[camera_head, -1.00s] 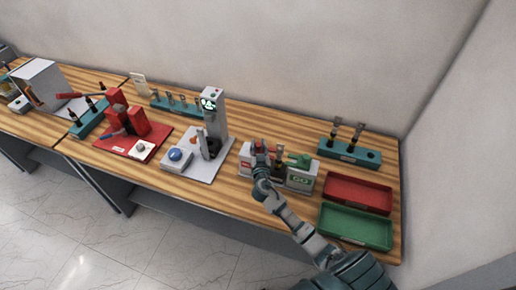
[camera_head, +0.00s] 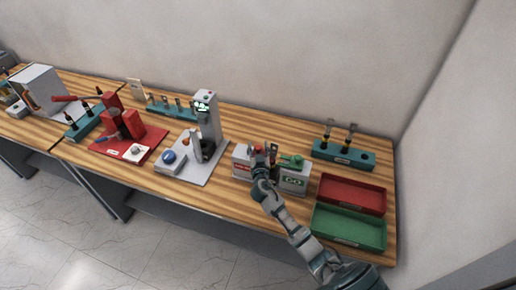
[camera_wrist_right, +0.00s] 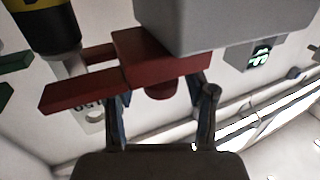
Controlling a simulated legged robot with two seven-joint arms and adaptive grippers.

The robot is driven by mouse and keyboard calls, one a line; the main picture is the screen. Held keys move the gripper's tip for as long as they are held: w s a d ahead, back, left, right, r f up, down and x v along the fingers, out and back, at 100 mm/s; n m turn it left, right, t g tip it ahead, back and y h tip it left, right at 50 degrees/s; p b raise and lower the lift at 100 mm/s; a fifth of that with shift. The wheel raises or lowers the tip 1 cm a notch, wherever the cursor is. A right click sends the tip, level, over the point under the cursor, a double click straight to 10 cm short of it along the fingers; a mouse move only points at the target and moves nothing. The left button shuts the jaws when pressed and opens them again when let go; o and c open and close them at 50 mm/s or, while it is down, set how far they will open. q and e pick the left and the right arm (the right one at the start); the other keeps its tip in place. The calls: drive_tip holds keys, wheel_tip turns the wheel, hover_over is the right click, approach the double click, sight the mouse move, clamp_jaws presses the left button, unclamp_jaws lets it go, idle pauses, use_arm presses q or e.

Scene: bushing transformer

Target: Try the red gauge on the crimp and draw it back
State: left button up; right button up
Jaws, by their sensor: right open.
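The gauge stand has a grey block with a red label (camera_head: 242,170) on its left and a grey block with a green GO label (camera_head: 292,182) on its right. The red gauge shows at the left block (camera_head: 258,149) and large in the right wrist view (camera_wrist_right: 125,73). My right gripper (camera_head: 262,168) is open at the left block. In the wrist view its two fingers (camera_wrist_right: 160,105) stand either side of the gauge's short red stub; contact cannot be told. A dark and yellow cable piece (camera_wrist_right: 45,25) with a pale lug marked 50 (camera_wrist_right: 91,117) is beside the gauge's bar.
A green gauge (camera_head: 291,160) rests on the GO block. A red tray (camera_head: 352,207) and a green tray (camera_head: 347,241) lie to the right. A teal rack (camera_head: 360,159) stands behind them. A grey press (camera_head: 208,120) and a red fixture (camera_head: 130,125) stand left.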

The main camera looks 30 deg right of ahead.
drive_tip(key=shift+s, duration=0.25)
use_arm(q)
drive_tip(key=shift+s, duration=0.45)
use_arm(e)
drive_tip(key=v, duration=1.1)
drive_tip(key=shift+s+a, duration=0.15)
drive_tip(key=shift+a, duration=0.15)
drive_tip(key=shift+d+f, duration=0.1)
drive_tip(key=shift+d, duration=0.05)
